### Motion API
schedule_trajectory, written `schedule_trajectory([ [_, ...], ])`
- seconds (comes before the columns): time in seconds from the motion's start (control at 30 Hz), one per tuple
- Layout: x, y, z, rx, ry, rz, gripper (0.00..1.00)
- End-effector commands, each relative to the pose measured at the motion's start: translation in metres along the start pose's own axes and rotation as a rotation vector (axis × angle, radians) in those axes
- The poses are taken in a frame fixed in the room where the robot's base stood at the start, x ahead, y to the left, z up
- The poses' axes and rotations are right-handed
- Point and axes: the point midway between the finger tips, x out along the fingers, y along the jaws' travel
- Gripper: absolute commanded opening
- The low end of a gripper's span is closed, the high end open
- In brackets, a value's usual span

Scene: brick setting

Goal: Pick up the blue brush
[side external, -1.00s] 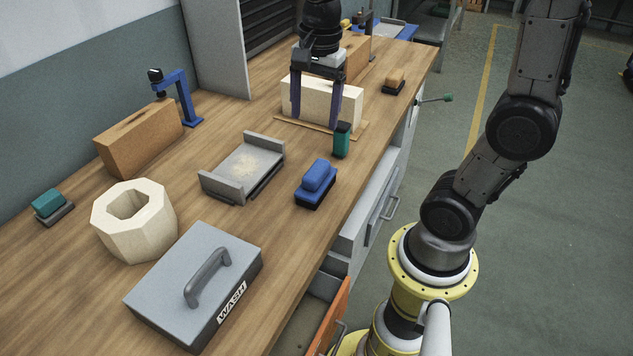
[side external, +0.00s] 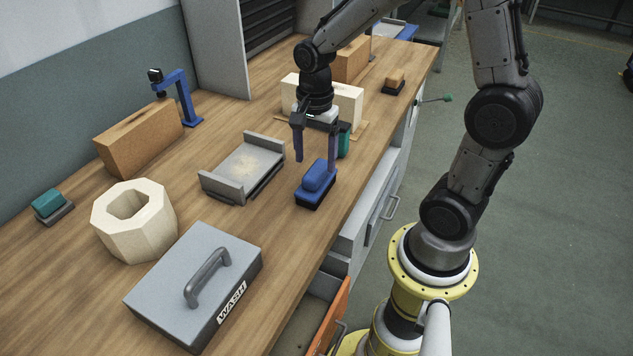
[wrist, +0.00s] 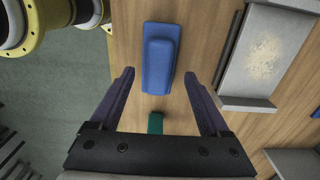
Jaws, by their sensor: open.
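The blue brush (side external: 316,181) has a blue handle on a blue block with dark bristles. It lies on the wooden workbench near its front edge. My gripper (side external: 316,165) is open and empty, just above and slightly behind the brush, with its fingertips near the brush's far end. In the wrist view the brush (wrist: 159,55) lies ahead of my gripper (wrist: 160,80), in line with the gap between the two purple fingers. Nothing is between the fingers except a view of the bench and a green item.
A green block (side external: 344,140) stands behind my gripper. A grey metal tray (side external: 243,168) lies left of the brush. A grey WASH box (side external: 200,280) with a handle is nearer the camera. A pale hollow octagonal block (side external: 135,225) and a brown block (side external: 140,140) stand further left.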

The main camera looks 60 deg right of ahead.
Motion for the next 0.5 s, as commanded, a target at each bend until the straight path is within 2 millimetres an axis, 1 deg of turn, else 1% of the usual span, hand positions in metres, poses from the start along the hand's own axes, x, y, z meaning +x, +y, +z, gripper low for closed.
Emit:
schedule_trajectory([
  [0.03,0.009,0.002,-0.001,0.001,-0.001,0.006,0.8],
  [0.1,0.02,0.003,-0.002,0.001,-0.002,0.007,0.8],
  [0.23,0.034,0.002,-0.003,0.0,-0.001,0.003,0.8],
  [0.33,0.04,0.002,-0.002,0.0,-0.001,0.003,0.8],
  [0.5,0.04,0.002,-0.003,0.0,0.0,0.001,0.8],
])
